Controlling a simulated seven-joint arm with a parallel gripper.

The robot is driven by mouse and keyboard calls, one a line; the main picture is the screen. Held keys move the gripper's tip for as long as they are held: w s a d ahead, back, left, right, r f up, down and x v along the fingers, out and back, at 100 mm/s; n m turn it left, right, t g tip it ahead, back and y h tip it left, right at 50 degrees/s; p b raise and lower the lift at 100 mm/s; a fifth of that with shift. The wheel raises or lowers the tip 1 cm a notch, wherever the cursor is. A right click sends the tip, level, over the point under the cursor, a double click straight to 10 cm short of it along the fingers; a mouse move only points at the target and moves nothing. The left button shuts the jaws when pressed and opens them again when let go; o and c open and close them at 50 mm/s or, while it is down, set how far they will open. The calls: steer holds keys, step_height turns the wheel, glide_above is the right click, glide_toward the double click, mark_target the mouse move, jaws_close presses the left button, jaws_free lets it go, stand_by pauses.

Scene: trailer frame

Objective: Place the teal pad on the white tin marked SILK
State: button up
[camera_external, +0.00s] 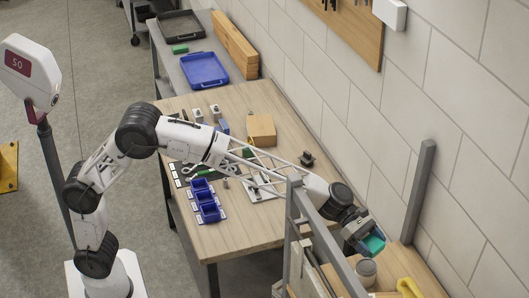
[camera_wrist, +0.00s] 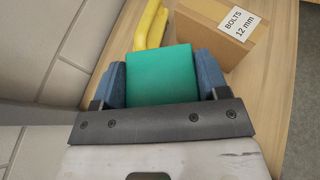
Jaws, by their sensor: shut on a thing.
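The teal pad (camera_wrist: 160,76) is a flat square block held between the two blue fingers of my gripper (camera_wrist: 161,82) in the wrist view. In the external view the teal pad (camera_external: 375,243) shows at the end of my gripper (camera_external: 366,238), above the bench at the lower right. A small round pale tin (camera_external: 366,272) stands just below the gripper there, apart from the pad. No marking on it can be read. I see no tin in the wrist view, where the pad and gripper cover part of the bench.
A yellow object (camera_wrist: 150,26) and a cardboard box marked BOLTS 12 mm (camera_wrist: 218,34) lie beyond the pad. A grey metal frame (camera_external: 297,225) stands left of the gripper. Blue bins (camera_external: 207,205) sit on the wooden table (camera_external: 240,232). A tiled wall is close on the right.

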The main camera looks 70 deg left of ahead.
mark_target(371, 270)
steer(key=shift+f, duration=1.85)
steer(key=shift+f, duration=1.9)
steer(key=shift+f, duration=0.15)
steer(key=o, duration=0.9)
steer(key=shift+o, duration=0.2)
steer(key=shift+a+r, duration=0.15)
steer(key=shift+r, duration=0.1)
steer(key=v, duration=1.1)
steer(key=shift+s+a, duration=0.2)
steer(key=shift+a, duration=0.05)
